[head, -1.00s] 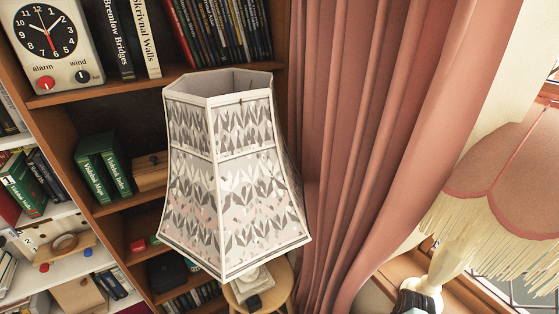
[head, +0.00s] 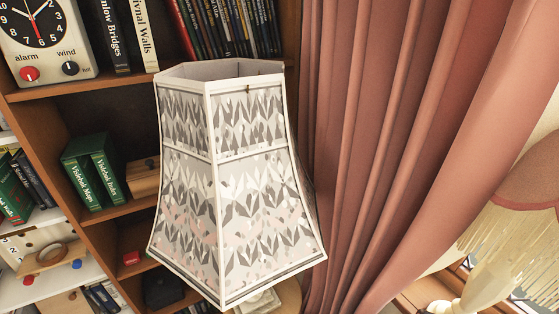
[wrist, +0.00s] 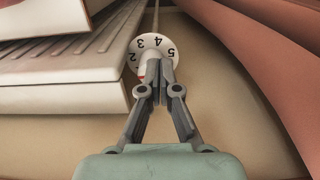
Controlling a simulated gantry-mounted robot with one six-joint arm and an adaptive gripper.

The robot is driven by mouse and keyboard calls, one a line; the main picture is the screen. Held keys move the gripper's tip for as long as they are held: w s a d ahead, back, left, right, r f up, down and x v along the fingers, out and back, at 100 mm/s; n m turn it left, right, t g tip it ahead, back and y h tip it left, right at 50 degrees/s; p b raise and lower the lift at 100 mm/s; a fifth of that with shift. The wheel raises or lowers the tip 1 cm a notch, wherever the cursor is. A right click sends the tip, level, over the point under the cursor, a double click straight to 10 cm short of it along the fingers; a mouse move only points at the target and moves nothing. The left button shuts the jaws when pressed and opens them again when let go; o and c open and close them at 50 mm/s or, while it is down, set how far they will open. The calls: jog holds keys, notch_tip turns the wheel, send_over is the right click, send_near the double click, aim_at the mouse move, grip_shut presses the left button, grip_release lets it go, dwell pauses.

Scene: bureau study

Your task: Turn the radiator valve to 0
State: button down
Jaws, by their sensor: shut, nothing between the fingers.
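The radiator valve (wrist: 153,44) shows in the wrist view at top centre. I cannot see a 0. My gripper (wrist: 160,68) points at the dial from the near side, its fingers shut and empty. The fingertips overlap the dial's lower part, hiding it; I cannot tell whether they touch it. Neither the valve nor my gripper shows in the head view.
A white ribbed radiator-like body (wrist: 60,98) lies close on the left of the wrist view. A pink curtain (wrist: 275,65) hangs close on the right. In the head view, a patterned lampshade (head: 235,190) stands before the bookcase (head: 110,93), and a fringed lamp (head: 505,235) is at lower right.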

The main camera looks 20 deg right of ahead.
notch_tip(320, 180, down, 4)
jog(key=shift+r+b, duration=0.25)
jog(key=shift+b, duration=0.45)
jog(key=shift+s+r+p, duration=0.1)
jog(key=shift+p, duration=0.2)
jog(key=shift+s+p, duration=0.45)
jog(key=shift+p, duration=0.45)
jog(key=shift+s+d+p, duration=0.25)
jog(key=shift+s+p, duration=0.55)
jog(key=shift+p, duration=0.1)
jog(key=shift+s+a+r+p, duration=0.1)
jog(key=shift+s+p, duration=0.05)
jog(key=shift+p, duration=0.35)
jog(key=shift+s+a, duration=0.1)
jog(key=shift+a, duration=0.05)
notch_tip(320, 180, up, 6)
jog(key=p, duration=0.6)
